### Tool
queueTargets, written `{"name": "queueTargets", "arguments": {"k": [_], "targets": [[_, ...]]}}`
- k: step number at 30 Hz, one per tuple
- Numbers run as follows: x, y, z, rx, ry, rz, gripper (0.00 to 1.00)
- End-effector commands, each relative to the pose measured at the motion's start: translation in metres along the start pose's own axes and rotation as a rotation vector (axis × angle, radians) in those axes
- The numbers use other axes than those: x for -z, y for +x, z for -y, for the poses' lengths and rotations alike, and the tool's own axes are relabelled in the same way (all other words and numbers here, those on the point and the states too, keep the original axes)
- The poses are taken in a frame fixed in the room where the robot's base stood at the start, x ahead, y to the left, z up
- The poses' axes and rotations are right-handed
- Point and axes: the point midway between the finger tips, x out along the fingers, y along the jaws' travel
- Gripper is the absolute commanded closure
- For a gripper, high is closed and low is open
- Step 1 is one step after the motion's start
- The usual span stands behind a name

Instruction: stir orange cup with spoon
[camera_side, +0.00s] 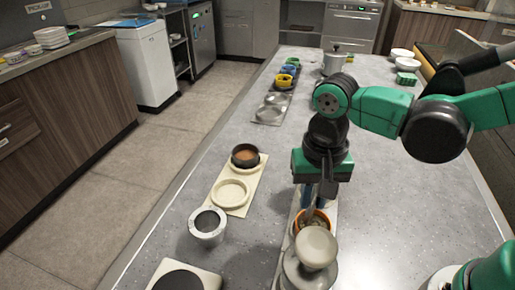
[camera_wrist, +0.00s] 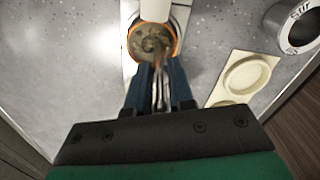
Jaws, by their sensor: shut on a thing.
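The orange cup (camera_side: 299,222) stands on a light strip on the counter, partly hidden behind a grey round-topped object in the side view. In the wrist view the orange cup (camera_wrist: 135,50) shows from above with brownish, lumpy contents. My gripper (camera_side: 318,204) points down over the cup. In the wrist view my gripper (camera_wrist: 160,70) has its blue fingers shut on the spoon (camera_wrist: 161,88), a thin metal handle between them. The spoon's lower end reaches to the cup's contents; its tip cannot be made out.
A grey round-topped object (camera_side: 316,247) stands close in front of the cup. A metal ring holder (camera_side: 207,226) marked "Stir" and a cream tray (camera_side: 231,193) with a dark bowl (camera_side: 245,156) are to the left. Several coloured cups (camera_side: 286,78) stand farther back. Counter between is clear.

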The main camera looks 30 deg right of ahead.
Motion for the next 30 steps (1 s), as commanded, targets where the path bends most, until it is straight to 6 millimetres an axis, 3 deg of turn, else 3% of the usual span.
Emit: {"name": "queueTargets", "arguments": {"k": [15, 30], "targets": [[0.000, -0.037, 0.000, 0.000, 0.000, 0.000, 1.00], [0.000, -0.038, 0.000, 0.000, 0.000, 0.000, 1.00]]}}
